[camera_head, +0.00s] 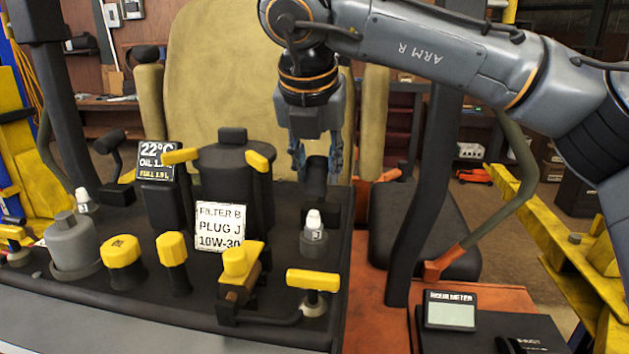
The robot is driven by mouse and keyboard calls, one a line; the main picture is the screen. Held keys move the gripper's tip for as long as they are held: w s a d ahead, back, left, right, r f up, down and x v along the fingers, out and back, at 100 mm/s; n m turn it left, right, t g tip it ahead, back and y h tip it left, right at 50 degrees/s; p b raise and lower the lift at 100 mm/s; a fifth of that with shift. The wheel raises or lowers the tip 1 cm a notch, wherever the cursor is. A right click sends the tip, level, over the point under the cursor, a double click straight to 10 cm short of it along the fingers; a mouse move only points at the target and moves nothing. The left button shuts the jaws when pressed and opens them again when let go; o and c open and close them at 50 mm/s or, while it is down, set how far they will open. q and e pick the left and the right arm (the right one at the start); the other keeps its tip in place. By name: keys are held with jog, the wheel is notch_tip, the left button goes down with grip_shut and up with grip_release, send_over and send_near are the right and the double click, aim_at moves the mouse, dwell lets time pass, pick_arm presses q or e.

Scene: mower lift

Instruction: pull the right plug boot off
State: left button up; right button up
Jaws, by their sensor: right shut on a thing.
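The right plug boot (316,179) is a black cylinder-like piece toward the back right of the dark engine deck. My right gripper (316,168) comes down from above, its fingers on either side of the boot and shut on it. The boot's lower end is dark against the deck, so I cannot tell whether it is still seated. A white-tipped plug (313,222) stands upright in a grey holder in front of the boot. My left gripper is not in view.
A filter sign (220,226), a display (158,162) and several yellow-topped caps and handles crowd the deck. A grey canister (72,246) stands at left. A meter (450,311) lies at lower right. A dark post (428,200) stands right of the deck.

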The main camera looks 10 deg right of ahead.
jog(key=shift+w+d+r+p, duration=0.2)
jog(key=shift+w+p, duration=0.05)
jog(key=shift+w, duration=0.15)
jog(key=shift+w+d+r+p, duration=0.15)
jog(key=shift+w+d+p, duration=0.05)
jog(key=shift+w, duration=0.2)
jog(key=shift+w+d+p, duration=0.2)
jog(key=shift+w+p, duration=0.05)
jog(key=shift+w, duration=0.3)
jog(key=shift+w+d+p, duration=0.2)
jog(key=shift+w, duration=0.3)
jog(key=shift+w+d+f+p, duration=0.1)
jog(key=shift+w+d+p, duration=0.2)
jog(key=shift+w, duration=0.55)
jog(key=shift+w+d+f+p, duration=0.1)
jog(key=shift+w+d, duration=0.3)
jog(key=shift+w, duration=0.4)
jog(key=o, duration=0.8)
jog(key=shift+w+f, duration=0.1)
notch_tip(320, 180, up, 7)
jog(key=p, duration=0.4)
